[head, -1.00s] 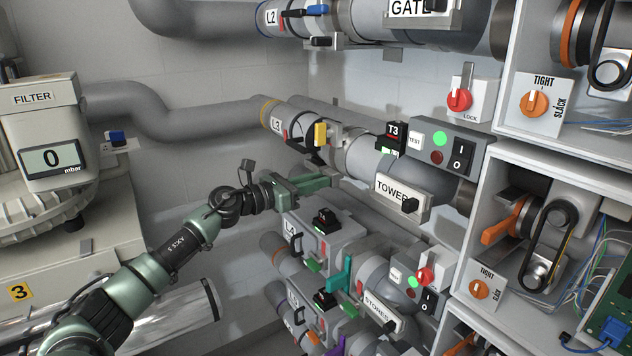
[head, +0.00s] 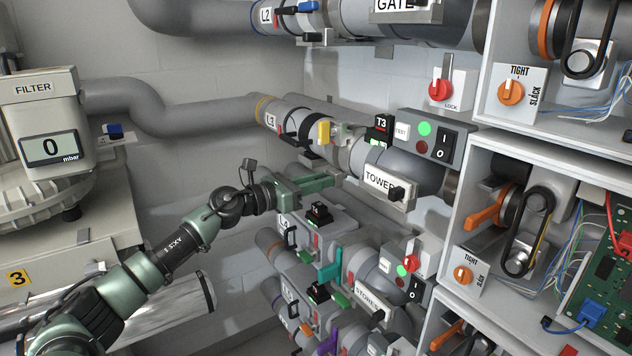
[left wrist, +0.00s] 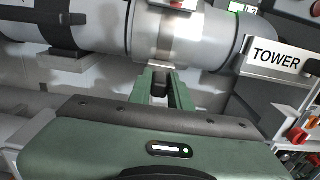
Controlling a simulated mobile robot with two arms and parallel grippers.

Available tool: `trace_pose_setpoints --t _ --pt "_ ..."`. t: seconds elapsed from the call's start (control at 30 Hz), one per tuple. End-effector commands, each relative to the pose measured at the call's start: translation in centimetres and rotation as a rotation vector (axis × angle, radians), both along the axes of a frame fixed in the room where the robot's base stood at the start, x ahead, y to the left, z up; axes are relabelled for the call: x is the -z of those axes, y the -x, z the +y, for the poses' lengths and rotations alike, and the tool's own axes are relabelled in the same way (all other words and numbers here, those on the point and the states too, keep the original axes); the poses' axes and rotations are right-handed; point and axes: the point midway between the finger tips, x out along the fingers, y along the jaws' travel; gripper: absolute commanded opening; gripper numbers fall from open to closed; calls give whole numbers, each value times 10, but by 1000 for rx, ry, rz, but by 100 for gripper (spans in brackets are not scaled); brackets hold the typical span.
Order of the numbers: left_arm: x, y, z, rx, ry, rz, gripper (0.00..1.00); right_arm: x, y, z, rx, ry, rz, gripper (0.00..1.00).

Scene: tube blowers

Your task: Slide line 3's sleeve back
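Line 3's pipe (head: 282,112) bears an L3 tag and runs to the TOWER plate (head: 384,184). Its shiny metal sleeve (left wrist: 158,38) is around the pipe; a yellow latch (head: 324,131) shows beside it in the head view. A black band (head: 301,126) is around the pipe left of the latch. My left gripper (head: 333,180) is just below the pipe. In the left wrist view, its green fingers (left wrist: 164,84) close on both sides of a dark tab under the sleeve. The tab's contact faces are partly hidden. My right gripper is out of view.
A control box (head: 432,136) with a green light and black switch sits right of line 3. Lines L4 and below, with a teal lever (head: 331,262), lie close beneath my gripper. Open cabinets (head: 538,150) stand at the right. A filter unit (head: 48,120) stands at the left.

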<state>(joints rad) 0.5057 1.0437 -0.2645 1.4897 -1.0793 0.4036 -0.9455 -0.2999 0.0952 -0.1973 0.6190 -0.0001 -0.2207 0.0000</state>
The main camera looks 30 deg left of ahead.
Motion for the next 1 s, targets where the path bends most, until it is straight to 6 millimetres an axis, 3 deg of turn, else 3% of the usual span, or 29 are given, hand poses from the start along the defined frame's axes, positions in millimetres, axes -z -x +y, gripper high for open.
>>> trace_pose_setpoints --t 0.03,0.07,0.17,0.47,0.8,1.0 --pt "5 0 -2 7 1 10 32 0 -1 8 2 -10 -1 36" --pt "5 0 -2 6 1 10 40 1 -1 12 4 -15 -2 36" --pt "4 0 -1 3 1 8 40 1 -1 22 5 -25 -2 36" --pt "5 5 4 -3 -1 6 40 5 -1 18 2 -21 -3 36" --pt "11 52 19 2 -7 11 40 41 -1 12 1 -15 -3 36" --pt "7 67 26 0 -2 10 40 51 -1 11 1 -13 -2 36"
